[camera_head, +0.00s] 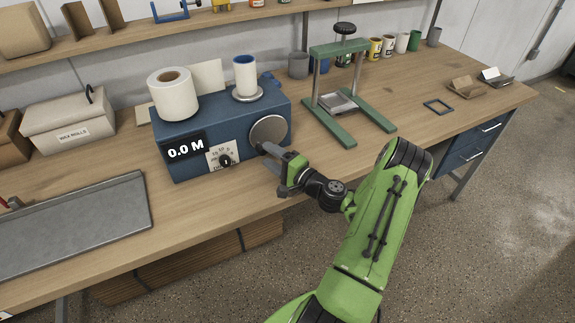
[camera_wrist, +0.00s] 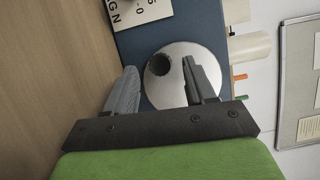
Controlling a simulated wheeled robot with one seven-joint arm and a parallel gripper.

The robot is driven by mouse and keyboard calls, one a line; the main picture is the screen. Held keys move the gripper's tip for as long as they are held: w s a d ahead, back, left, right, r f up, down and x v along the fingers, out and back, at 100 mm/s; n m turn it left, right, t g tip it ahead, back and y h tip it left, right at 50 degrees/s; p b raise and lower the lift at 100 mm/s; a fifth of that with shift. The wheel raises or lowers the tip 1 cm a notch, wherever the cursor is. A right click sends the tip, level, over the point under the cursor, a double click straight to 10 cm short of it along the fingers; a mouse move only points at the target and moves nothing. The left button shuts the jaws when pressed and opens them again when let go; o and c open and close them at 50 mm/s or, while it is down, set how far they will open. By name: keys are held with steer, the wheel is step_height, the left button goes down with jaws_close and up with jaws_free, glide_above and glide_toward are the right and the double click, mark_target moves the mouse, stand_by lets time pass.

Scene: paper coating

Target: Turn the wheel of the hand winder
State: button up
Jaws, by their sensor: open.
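The hand winder (camera_head: 215,125) is a blue box on the bench with a "0.0 M" display. Its wheel (camera_head: 268,132) is a round grey disc on the box's right end. In the wrist view the wheel (camera_wrist: 183,98) faces me, with a dark round knob (camera_wrist: 159,65) off its centre. My gripper (camera_head: 273,168) is open and empty in front of the wheel. In the wrist view the gripper (camera_wrist: 158,72) has one finger either side of the knob, the right finger overlapping the disc. I cannot tell how deep the knob sits between them.
A white roll (camera_head: 173,94) and a smaller blue-cored roll (camera_head: 245,77) stand on the winder. A green press frame (camera_head: 345,90) stands to its right. A grey metal plate (camera_head: 75,225) lies at the left. The bench front right of the winder is fairly clear.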

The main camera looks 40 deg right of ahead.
steer(key=s+d, duration=0.1)
steer(key=s, duration=1.3)
steer(key=shift+d+f+p, duration=0.2)
steer(key=shift+d+p, duration=0.05)
steer(key=shift+p, duration=0.15)
steer(key=shift+s, duration=0.1)
